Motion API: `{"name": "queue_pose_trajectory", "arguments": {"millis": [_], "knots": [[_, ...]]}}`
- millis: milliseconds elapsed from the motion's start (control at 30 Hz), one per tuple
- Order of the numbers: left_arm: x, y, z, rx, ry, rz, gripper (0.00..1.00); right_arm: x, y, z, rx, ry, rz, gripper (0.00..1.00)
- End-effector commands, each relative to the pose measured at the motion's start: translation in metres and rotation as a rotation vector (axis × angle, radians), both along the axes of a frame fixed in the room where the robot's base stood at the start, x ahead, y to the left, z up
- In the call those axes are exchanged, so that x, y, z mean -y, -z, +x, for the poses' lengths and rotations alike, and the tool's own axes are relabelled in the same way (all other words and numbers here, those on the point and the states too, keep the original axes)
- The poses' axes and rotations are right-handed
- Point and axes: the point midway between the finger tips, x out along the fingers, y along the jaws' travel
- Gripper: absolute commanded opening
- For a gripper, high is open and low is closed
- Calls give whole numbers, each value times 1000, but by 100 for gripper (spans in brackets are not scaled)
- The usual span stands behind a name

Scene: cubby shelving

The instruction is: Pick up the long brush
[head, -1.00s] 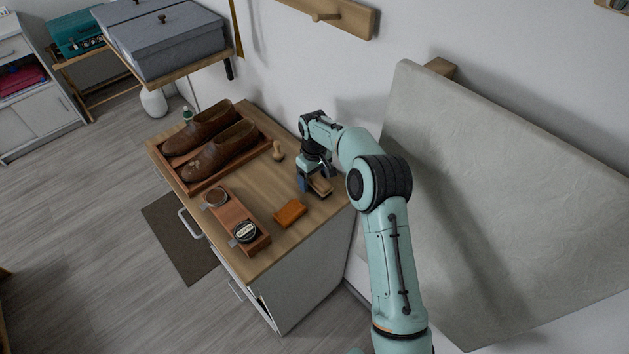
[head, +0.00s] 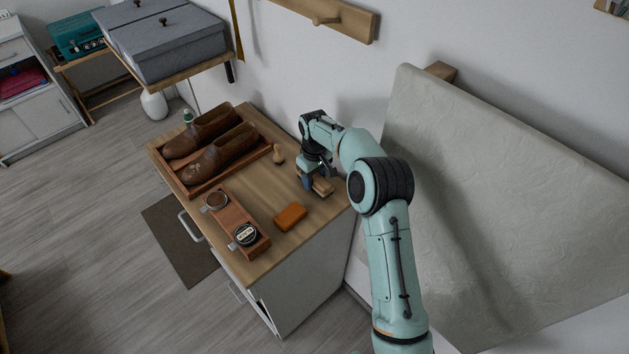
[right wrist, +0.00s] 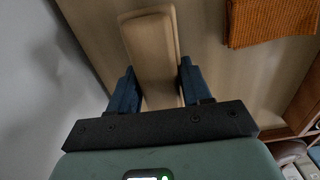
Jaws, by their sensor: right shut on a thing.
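The long brush (head: 322,187) is a pale wooden block at the right end of the cabinet top, under my right gripper. In the right wrist view the brush (right wrist: 151,50) lies lengthwise between the two blue fingers. My right gripper (head: 309,183) is shut on it, with the fingers on its two long sides, as the right wrist view (right wrist: 153,90) also shows. The brush's underside is hidden, so I cannot tell whether it touches the wood. My left gripper is not in view.
An orange cloth (head: 290,217) lies just left of the brush. A wooden box with round tins (head: 237,222), a tray (head: 196,190) with brown shoes and a small wooden knob-shaped item (head: 278,154) share the cabinet top (head: 258,180). A grey panel (head: 480,190) leans close on the right.

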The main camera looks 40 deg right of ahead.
Motion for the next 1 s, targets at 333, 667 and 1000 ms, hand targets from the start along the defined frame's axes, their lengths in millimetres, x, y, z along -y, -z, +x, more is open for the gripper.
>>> {"name": "queue_pose_trajectory", "arguments": {"millis": [333,667,1000], "knots": [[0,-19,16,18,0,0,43,0,-102,3,11,0,-1,15],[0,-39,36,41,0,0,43,0,-171,2,7,1,-1,15],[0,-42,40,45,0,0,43,0,-184,1,3,0,-1,15]]}}
